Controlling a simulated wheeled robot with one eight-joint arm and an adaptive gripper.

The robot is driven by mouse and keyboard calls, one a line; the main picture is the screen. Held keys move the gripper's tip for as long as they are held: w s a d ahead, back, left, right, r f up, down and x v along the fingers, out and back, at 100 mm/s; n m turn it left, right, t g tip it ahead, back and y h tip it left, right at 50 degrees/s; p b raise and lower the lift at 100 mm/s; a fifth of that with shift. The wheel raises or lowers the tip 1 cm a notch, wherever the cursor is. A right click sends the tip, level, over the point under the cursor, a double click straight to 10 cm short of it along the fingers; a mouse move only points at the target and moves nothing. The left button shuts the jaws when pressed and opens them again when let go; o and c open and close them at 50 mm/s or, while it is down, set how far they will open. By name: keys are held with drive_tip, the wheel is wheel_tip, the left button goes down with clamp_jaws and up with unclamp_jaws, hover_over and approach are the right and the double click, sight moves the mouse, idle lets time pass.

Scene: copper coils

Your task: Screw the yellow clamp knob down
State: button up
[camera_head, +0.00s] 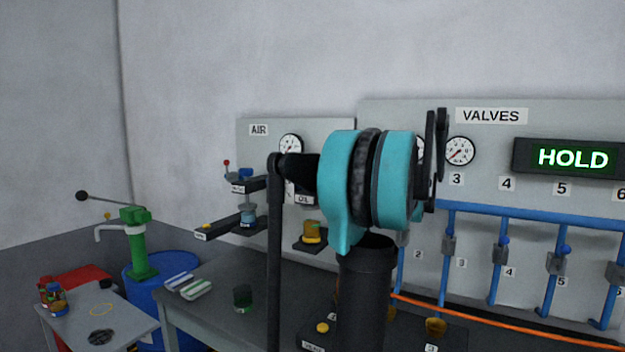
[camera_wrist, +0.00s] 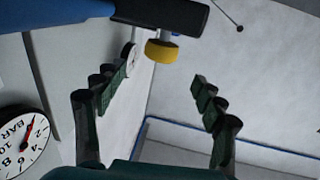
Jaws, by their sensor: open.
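In the wrist view the yellow knob (camera_wrist: 162,51) is a short round disc on a pale stem at the end of a dark bar (camera_wrist: 165,12). That picture looks turned over, as the gauge lettering is inverted. My gripper (camera_wrist: 156,80) is open, with its dark ridged fingers apart. The knob shows in the gap between the fingertips, beyond them in the picture, with no visible contact. In the head view a small yellow disc (camera_head: 207,225) on a dark labelled bar (camera_head: 215,231) looks like this knob.
A pressure gauge (camera_wrist: 20,143) is close at the wrist view's left; a blue part fills its upper left. In the head view a second dark arm (camera_head: 250,184) sits above the bar. An amber-topped unit (camera_head: 311,232) stands to the right, and a green pump (camera_head: 137,240) to the left.

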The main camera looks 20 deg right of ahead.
drive_tip(key=x, duration=1)
drive_tip(key=shift+w+a, duration=0.2)
drive_tip(key=shift+w, duration=0.05)
drive_tip(key=shift+c, duration=0.2)
drive_tip(key=c, duration=1.1)
drive_tip(key=shift+c, duration=0.2)
